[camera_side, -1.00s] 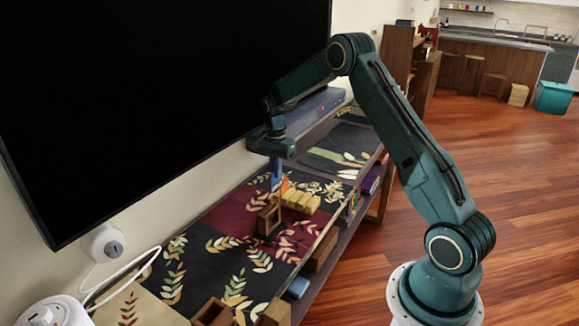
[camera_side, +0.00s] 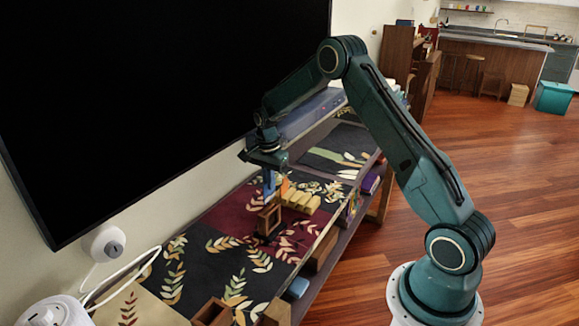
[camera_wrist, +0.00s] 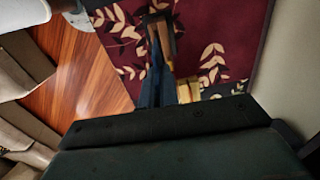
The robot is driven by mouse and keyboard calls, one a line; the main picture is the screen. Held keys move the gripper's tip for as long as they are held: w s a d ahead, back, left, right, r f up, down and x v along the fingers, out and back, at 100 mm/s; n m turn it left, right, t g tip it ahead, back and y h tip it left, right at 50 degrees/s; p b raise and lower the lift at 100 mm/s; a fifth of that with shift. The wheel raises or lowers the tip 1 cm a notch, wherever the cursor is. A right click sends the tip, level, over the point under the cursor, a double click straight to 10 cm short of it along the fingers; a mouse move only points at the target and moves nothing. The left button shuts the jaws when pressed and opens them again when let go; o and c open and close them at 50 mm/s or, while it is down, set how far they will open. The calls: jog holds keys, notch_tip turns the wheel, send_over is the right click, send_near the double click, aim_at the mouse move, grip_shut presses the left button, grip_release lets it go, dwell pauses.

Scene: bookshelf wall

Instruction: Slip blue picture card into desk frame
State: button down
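The blue picture card (camera_side: 268,182) hangs upright below my gripper (camera_side: 268,170) in the side view. My gripper appears shut on its upper part; the fingertips are too small to make out clearly. The brown desk frame (camera_side: 267,219) stands on the patterned shelf top, just below the card. The card's lower end is at or just above the frame's top; I cannot tell if they touch. In the wrist view the blue card (camera_wrist: 152,88) shows nearly edge-on beyond the dark gripper body, close to the frame (camera_wrist: 161,38).
A row of yellow blocks (camera_side: 301,200) stands right beside the frame; one yellow block (camera_wrist: 188,91) shows near the card in the wrist view. A small orange thing (camera_side: 284,186) is behind them. The large black screen (camera_side: 150,100) rises close on the left.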

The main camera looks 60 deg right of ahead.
aim_at(270, 200)
jog(key=shift+f, duration=1.3)
jog(key=shift+f, duration=2.8)
dwell(0.4)
jog(key=c, duration=1.2)
grip_release()
jog(key=shift+r, duration=3.5)
